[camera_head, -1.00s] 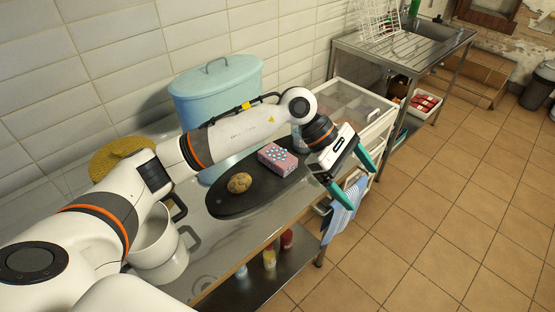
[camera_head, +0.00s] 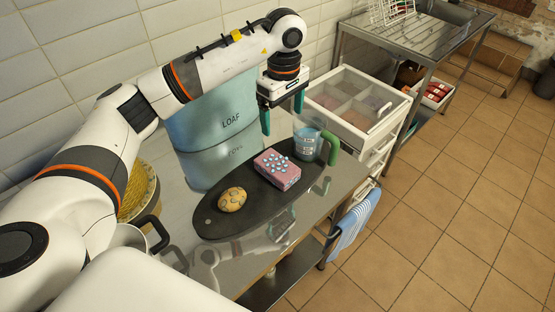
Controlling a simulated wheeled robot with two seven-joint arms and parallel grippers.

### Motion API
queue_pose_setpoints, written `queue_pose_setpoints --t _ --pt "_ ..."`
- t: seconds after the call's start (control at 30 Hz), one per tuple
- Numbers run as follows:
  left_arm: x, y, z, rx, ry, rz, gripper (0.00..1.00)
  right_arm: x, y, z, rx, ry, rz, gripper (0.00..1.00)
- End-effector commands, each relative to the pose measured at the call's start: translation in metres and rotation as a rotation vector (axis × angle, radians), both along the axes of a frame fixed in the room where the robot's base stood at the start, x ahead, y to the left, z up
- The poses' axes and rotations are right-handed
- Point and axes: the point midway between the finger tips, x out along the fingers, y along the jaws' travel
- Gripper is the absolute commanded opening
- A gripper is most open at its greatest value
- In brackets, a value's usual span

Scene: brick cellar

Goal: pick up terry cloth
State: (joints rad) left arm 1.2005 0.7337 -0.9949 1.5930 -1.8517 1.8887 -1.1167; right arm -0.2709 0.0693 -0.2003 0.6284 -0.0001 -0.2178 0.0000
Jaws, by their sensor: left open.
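A blue cloth with white stripes (camera_head: 354,224) hangs over a dark rail at the right end of the metal table; it looks like the terry cloth. My left gripper (camera_head: 283,115) has two teal fingers, apart and pointing down, with nothing between them. It is above the back of the table, in front of the blue loaf bin and behind the pink box, well up and left of the cloth. My right gripper is not in view.
A dark oval board (camera_head: 222,224) holds a spotted cookie-like lump (camera_head: 232,199), a pink box (camera_head: 277,170) and a measuring jug (camera_head: 307,143) with a green handle. The blue bin (camera_head: 205,125) stands behind. A white drawer unit (camera_head: 340,125) is to the right. Floor beyond the cloth is clear.

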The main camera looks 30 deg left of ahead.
Motion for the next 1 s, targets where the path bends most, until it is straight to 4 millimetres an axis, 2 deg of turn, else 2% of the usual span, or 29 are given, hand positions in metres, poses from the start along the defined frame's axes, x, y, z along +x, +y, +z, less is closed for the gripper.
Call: queue_pose_setpoints --t 0.03,0.3,0.4,0.5,0.7,1.0 --pt "0.0 -0.001 -0.011 -0.001 -0.001 -0.001 0.89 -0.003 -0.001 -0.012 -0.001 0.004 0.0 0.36" --pt "0.0 -0.001 -0.047 -0.002 0.0 -0.001 0.89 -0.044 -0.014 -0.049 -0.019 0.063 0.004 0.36" --pt "-0.001 -0.001 -0.059 -0.002 0.0 -0.001 0.89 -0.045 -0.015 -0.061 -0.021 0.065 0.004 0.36" --pt "-0.001 -0.001 -0.068 -0.002 0.0 -0.001 0.89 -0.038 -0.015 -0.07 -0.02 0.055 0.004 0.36" --pt "-0.002 -0.001 -0.087 -0.003 0.004 0.0 0.89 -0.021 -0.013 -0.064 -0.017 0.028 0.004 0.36" --pt "-0.002 -0.001 -0.132 -0.004 0.002 0.0 0.89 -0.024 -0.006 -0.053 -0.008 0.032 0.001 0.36"
